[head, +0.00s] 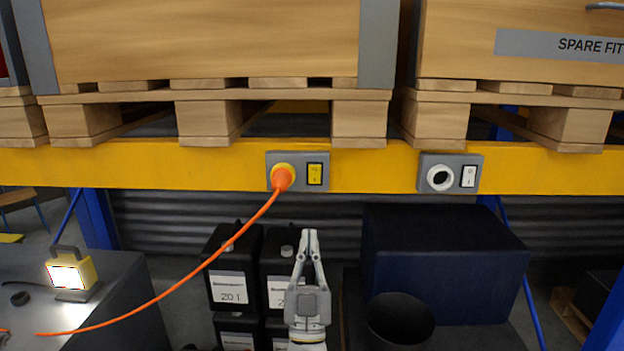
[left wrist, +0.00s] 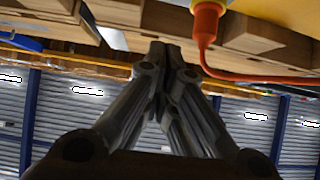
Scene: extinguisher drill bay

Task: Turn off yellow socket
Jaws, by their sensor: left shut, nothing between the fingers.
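The yellow socket (head: 290,167) is on a grey plate on the yellow beam, with an orange plug (head: 282,180) in it. Its yellow rocker switch (head: 315,174) is on the plate's right side; which way it is pressed is too small to tell. My left gripper (head: 309,236) is below the plate, fingers pointing up and shut with nothing between them, apart from the switch. In the left wrist view its closed fingers (left wrist: 160,62) point toward the beam, with the orange plug (left wrist: 206,24) to the upper right. My right gripper is not in view.
An orange cable (head: 190,300) runs from the plug down left to a grey table. A lit yellow lamp (head: 72,272) stands there. A white socket (head: 440,178) with a white switch (head: 468,177) is to the right. Black canisters (head: 233,265) and a dark blue box (head: 440,250) stand below.

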